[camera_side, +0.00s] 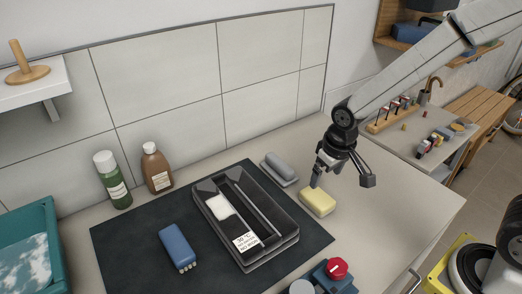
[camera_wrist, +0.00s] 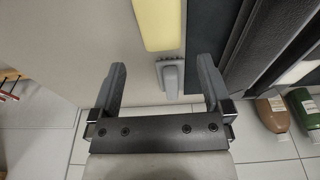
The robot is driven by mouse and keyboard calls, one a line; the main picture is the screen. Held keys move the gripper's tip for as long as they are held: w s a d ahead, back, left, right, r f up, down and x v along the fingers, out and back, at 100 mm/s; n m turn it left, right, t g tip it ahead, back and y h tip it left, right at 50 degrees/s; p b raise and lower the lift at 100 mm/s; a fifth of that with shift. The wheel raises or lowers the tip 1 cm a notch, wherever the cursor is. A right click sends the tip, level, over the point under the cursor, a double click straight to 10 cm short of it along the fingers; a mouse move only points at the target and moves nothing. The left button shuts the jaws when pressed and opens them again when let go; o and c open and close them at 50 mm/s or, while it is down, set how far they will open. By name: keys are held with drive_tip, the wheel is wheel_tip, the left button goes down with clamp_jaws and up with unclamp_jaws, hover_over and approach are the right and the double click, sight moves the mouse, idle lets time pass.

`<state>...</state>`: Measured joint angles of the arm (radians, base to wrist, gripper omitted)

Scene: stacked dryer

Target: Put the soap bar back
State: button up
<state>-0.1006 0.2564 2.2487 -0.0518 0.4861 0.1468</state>
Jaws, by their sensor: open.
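The yellow soap bar (camera_side: 318,202) lies on the light worktop just right of the dark mat. It also shows at the top of the wrist view (camera_wrist: 159,20), ahead of my fingertips and partly cut off. My gripper (camera_side: 341,183) is open and empty. In the side view one finger appears close to the back end of the soap; I cannot tell if it touches. In the wrist view the two fingers (camera_wrist: 160,76) stand apart, with the soap beyond them and nothing between them but the background.
A black tray (camera_side: 272,253) with white contents and a label sits on the dark mat (camera_side: 125,250). A grey rounded object (camera_side: 280,165) stands behind the soap. A blue block-like item (camera_side: 177,247) lies left. Green (camera_side: 113,180) and brown (camera_side: 156,168) bottles stand by the tiled wall.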

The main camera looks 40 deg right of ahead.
drive_tip(key=shift+s+r, duration=0.15)
drive_tip(key=shift+r, duration=0.7)
drive_tip(key=shift+s+r, duration=0.1)
drive_tip(key=shift+r, duration=0.75)
drive_tip(key=shift+s, duration=0.1)
drive_tip(key=s+d+f, duration=0.2)
drive_tip(key=s+d, duration=0.1)
drive_tip(key=s, duration=0.4)
drive_tip(key=shift+f+t, duration=0.3)
drive_tip(key=shift+t, duration=0.1)
drive_tip(key=shift+d, duration=0.1)
